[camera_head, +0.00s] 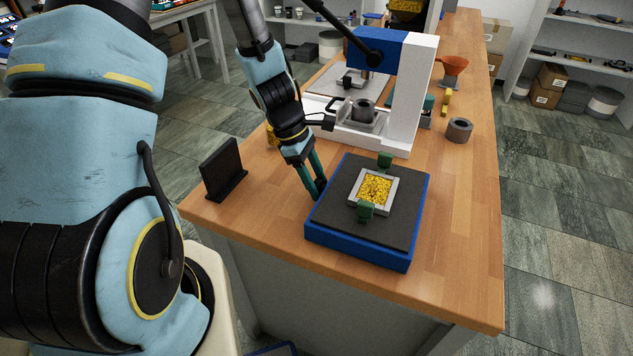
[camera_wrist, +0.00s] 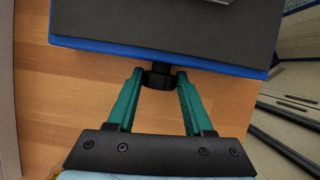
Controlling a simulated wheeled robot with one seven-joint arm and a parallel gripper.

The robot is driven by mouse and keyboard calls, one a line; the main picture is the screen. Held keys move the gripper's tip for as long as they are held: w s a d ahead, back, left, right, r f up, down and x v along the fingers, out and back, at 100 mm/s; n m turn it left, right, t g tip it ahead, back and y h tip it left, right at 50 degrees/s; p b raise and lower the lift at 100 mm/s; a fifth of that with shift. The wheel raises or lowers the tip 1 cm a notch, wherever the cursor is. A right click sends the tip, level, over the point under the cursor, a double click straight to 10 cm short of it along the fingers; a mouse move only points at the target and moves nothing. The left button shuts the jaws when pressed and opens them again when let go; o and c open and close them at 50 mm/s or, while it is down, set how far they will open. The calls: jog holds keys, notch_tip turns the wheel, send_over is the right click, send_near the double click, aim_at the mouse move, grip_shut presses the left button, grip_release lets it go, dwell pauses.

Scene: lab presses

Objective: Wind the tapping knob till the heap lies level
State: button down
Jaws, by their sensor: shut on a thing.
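A blue base with a dark grey top (camera_head: 335,205) stands near the front of the wooden bench. On it a pale square frame (camera_head: 354,193) holds a heap of yellow grains (camera_head: 377,188), with a green clamp (camera_head: 385,160) at the far side and another green clamp (camera_head: 366,210) at the near side. My gripper (camera_head: 319,190) is at the left side of the base. In the wrist view my gripper (camera_wrist: 160,82) has its green fingers on either side of the black tapping knob (camera_wrist: 158,77), shut on it. Whether the grains lie level is too small to tell.
A white and blue press (camera_head: 400,95) stands behind the base. A black upright plate (camera_head: 222,170) is to the left, and a grey ring (camera_head: 459,130) and an orange funnel (camera_head: 453,68) are to the right. The bench's right front is clear.

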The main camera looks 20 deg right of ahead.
jog(key=shift+f+b, duration=0.3)
jog(key=shift+b, duration=0.95)
jog(key=t+h+b, duration=0.1)
jog(key=b, duration=0.3)
jog(key=shift+r+m+t+b, duration=0.1)
jog(key=shift+m+t+b, duration=0.2)
jog(key=shift+b, duration=0.9)
jog(key=shift+r+h+b, duration=0.1)
jog(key=shift+h+b, duration=0.4)
jog(key=shift+b, duration=0.4)
jog(key=shift+s+r+t, duration=0.1)
jog(key=shift+r+t, duration=0.1)
jog(key=shift+t, duration=0.1)
jog(key=shift+c, duration=1.5)
grip_release()
jog(key=shift+a+f, duration=0.1)
jog(key=v, duration=1.1)
jog(key=shift+p, duration=0.4)
